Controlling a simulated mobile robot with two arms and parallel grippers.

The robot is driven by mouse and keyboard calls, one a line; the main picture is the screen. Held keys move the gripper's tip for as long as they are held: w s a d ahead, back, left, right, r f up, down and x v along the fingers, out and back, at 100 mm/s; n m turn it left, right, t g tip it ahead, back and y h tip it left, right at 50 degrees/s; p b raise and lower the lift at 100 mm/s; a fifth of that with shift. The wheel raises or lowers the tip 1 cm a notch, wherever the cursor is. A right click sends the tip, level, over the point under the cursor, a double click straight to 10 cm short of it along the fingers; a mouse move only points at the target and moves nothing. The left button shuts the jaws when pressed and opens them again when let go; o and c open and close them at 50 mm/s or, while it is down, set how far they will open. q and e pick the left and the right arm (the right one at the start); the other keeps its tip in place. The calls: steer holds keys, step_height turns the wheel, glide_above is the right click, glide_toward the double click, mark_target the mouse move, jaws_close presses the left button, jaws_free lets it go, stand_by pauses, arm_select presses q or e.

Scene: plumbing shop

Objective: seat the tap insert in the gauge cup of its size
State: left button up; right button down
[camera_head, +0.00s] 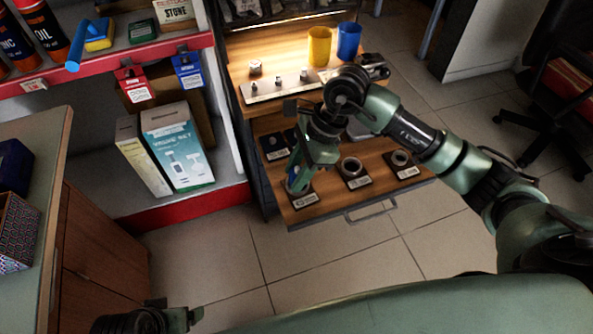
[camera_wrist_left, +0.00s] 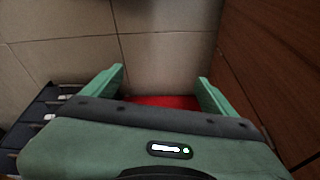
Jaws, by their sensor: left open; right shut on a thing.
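My right gripper (camera_head: 298,184) points down over the front-left gauge cup (camera_head: 303,201) in the pulled-out wooden drawer. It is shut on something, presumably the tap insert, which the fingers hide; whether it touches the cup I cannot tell. Two other gauge cups on dark labelled bases stand along the front, one in the middle (camera_head: 352,168) and one at right (camera_head: 401,160). Another dark base (camera_head: 275,146) shows behind, partly covered by my arm. My left gripper (camera_wrist_left: 161,78) is open and empty above the floor; its wrist shows at the bottom of the head view.
On the worktop above the drawer stand a metal plate (camera_head: 281,88) with small pegs, a yellow cup (camera_head: 319,46) and a blue cup (camera_head: 348,41). A red-edged shelf with boxes (camera_head: 178,147) stands at left. The floor (camera_head: 330,255) before the drawer is clear.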

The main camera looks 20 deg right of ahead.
arm_select(q)
steer(key=shift+r, duration=0.25)
arm_select(e)
steer(key=shift+f, duration=0.15)
arm_select(q)
steer(key=shift+s, duration=0.1)
steer(key=shift+r, duration=0.3)
arm_select(e)
steer(key=shift+f, duration=0.1)
arm_select(q)
steer(key=shift+s, duration=0.15)
arm_select(e)
steer(key=shift+f+b, duration=0.1)
steer(key=shift+b, duration=0.2)
arm_select(q)
steer(key=shift+s+r, duration=0.15)
steer(key=shift+r, duration=0.15)
arm_select(e)
steer(key=c, duration=1.2)
jaws_free()
steer(key=shift+c, duration=0.2)
arm_select(q)
steer(key=shift+f, duration=0.1)
